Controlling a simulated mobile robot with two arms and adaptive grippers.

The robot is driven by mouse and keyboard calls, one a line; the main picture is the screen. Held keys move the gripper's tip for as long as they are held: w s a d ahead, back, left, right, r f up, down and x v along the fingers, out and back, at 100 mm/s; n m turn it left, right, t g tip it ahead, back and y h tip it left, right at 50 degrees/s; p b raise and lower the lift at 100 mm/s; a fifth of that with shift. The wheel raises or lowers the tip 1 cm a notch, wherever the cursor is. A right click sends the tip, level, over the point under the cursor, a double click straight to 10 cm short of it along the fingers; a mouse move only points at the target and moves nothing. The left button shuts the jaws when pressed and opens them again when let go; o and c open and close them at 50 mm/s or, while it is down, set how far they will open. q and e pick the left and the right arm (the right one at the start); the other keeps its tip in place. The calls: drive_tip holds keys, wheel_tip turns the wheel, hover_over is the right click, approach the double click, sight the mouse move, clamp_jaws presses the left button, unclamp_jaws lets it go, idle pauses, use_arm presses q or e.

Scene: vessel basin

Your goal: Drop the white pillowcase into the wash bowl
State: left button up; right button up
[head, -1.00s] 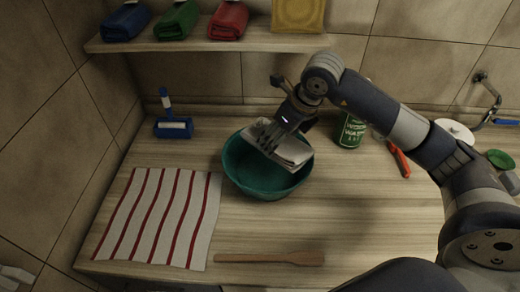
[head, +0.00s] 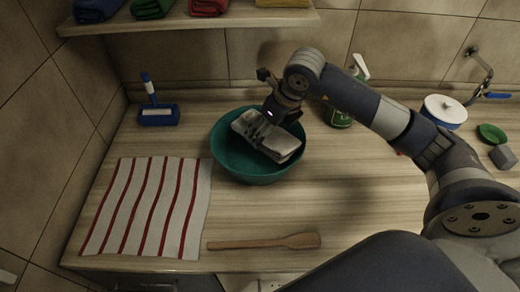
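The white pillowcase (head: 284,146) is a folded, pale grey-white cloth. It is tilted and lies within the outline of the teal wash bowl (head: 228,157), appearing inside or just over its opening. My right gripper (head: 264,131) reaches in from the right, with its dark fingers closed on the pillowcase. Part of the cloth is hidden behind the fingers, and I cannot tell whether it touches the bowl's bottom. The bowl stands upright on the wooden counter. My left gripper is not in view.
A striped towel (head: 150,208) lies left of the bowl, a wooden spatula (head: 265,242) in front. The shelf (head: 190,24) overhangs the back with folded cloths. The front-left counter is covered.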

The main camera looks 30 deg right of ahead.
drive_tip(key=o, duration=1.1)
drive_tip(key=shift+o, duration=1)
drive_tip(key=shift+w, duration=0.1)
drive_tip(key=shift+r, duration=0.15)
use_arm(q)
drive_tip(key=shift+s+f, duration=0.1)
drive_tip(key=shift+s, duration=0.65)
use_arm(e)
drive_tip(key=v, duration=1.2)
